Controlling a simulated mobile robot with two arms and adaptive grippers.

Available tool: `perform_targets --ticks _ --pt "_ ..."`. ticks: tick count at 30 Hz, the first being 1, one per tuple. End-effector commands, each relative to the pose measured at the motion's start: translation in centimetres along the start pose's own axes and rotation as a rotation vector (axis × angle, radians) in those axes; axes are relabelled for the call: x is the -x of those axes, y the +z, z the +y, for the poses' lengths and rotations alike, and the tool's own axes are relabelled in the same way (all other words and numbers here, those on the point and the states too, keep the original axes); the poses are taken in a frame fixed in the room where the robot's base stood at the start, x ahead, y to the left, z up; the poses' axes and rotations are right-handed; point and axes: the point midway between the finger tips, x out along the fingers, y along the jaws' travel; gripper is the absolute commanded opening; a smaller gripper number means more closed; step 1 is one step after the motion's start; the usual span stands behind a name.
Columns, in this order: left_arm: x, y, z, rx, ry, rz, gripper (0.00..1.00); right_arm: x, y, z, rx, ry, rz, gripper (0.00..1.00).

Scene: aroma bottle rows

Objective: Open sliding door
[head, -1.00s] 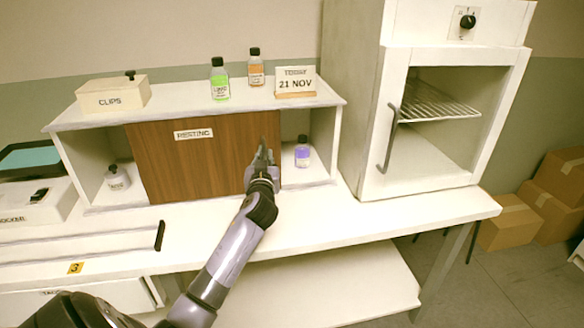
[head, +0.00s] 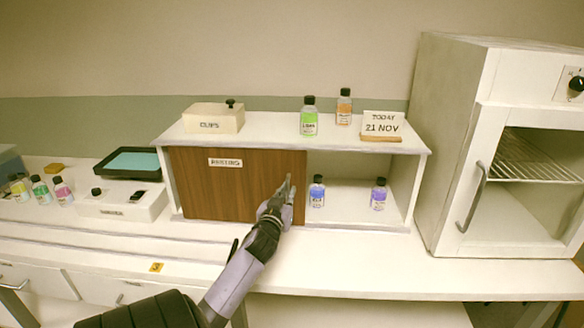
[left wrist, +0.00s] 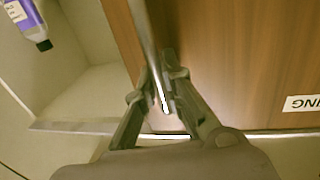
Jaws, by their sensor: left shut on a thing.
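The brown wooden sliding door (head: 230,190) with a "RESTING" label stands at the left end of the white shelf cabinet (head: 420,180). The cabinet's right part is open and shows a blue bottle (head: 317,192) and a purple bottle (head: 379,195). My left gripper (head: 286,190) is at the door's right edge. In the left wrist view its fingers (left wrist: 162,85) are shut on a metal bar handle (left wrist: 146,40) on the door (left wrist: 225,60). The space behind the door is hidden. My right gripper is not in view.
On the cabinet top stand a "CLIPS" box (head: 213,121), a green bottle (head: 309,118), an orange bottle (head: 344,107) and a date sign (head: 382,123). An oven-like unit (head: 452,150) stands to the right. A dark tray (head: 128,162) and small bottles (head: 40,190) are at left.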

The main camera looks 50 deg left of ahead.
Motion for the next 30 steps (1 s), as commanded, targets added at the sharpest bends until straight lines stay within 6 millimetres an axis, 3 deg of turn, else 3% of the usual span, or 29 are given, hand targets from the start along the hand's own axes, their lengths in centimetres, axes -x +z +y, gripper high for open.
perform_targets --ticks 5,6,15,25,30 --pt "0.0 0.1 0.0 0.0 -0.001 -0.002 0.0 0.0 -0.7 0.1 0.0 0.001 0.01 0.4" --pt "0.0 0.1 0.0 0.0 -0.001 -0.002 0.11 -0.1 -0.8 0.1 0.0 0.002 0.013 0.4" --pt "0.0 0.1 0.0 0.001 0.0 -0.001 0.3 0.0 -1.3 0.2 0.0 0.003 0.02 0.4" --pt "0.3 0.1 0.1 0.001 0.0 -0.001 0.3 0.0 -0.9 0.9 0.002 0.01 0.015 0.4" --pt "2.6 0.2 0.1 0.003 0.001 -0.003 0.3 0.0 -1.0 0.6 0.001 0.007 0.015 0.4"
